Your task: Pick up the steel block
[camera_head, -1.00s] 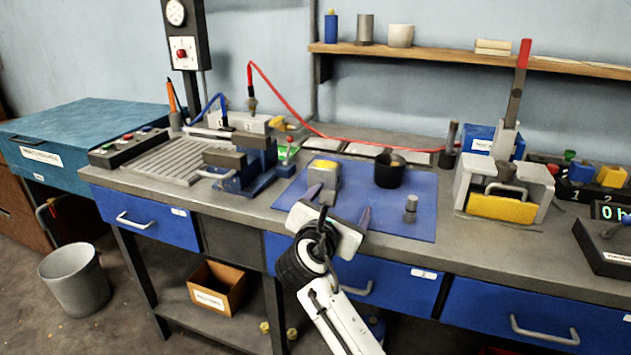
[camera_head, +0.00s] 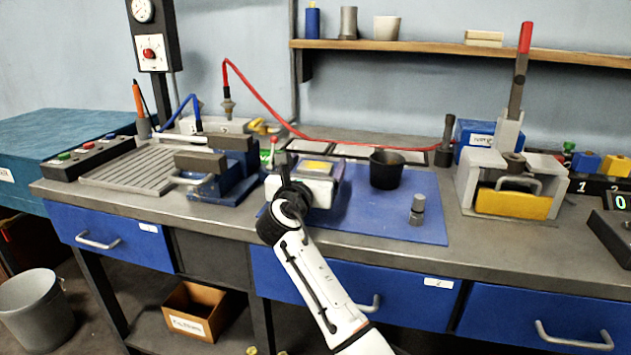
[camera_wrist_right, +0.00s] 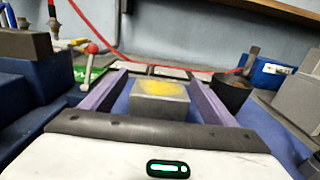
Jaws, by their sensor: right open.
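The steel block (camera_head: 318,166) is a grey block with a yellow patch on top, standing on the blue mat (camera_head: 385,222). In the head view my right gripper (camera_head: 315,174) is at the block and hides most of its front. In the right wrist view the block (camera_wrist_right: 160,103) sits between the two purple fingers of the open right gripper (camera_wrist_right: 157,88). A gap shows between the block and each finger there, so the jaws are not closed on it. My left gripper is not in view.
A black cup (camera_head: 386,170) and a small grey metal cylinder (camera_head: 417,210) stand on the mat to the right. A blue vise (camera_head: 222,180) is close on the left. A press with a yellow front (camera_head: 512,203) stands farther right. A red hose (camera_head: 262,98) runs behind.

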